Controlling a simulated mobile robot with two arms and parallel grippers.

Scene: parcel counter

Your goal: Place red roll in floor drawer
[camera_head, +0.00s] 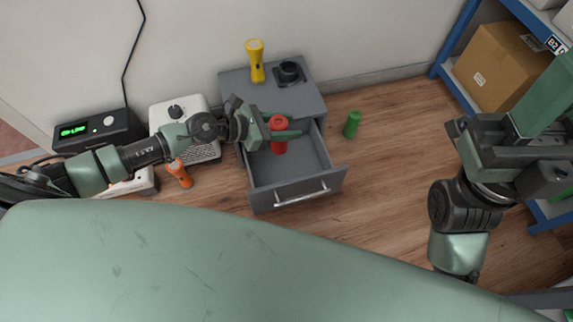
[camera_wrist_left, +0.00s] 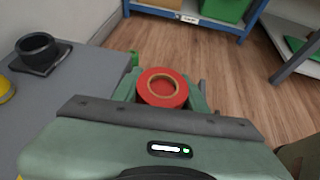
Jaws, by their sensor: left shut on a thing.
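The roll also shows between the green fingers in the left wrist view (camera_wrist_left: 162,101). I cannot tell whether the roll's bottom touches the drawer floor. The drawer is pulled out and its visible inside is otherwise empty. My right gripper (camera_head: 470,150) is at the right, away from the drawer; its fingers are unclear.
On the cabinet top (camera_head: 300,102) stand a yellow flashlight (camera_head: 255,60) and a black cup-like holder (camera_head: 289,72). A green roll (camera_head: 352,124) stands on the floor right of the drawer. An orange flashlight (camera_head: 179,173) is to the left. A blue shelf with a cardboard box (camera_head: 497,65) is at the right.

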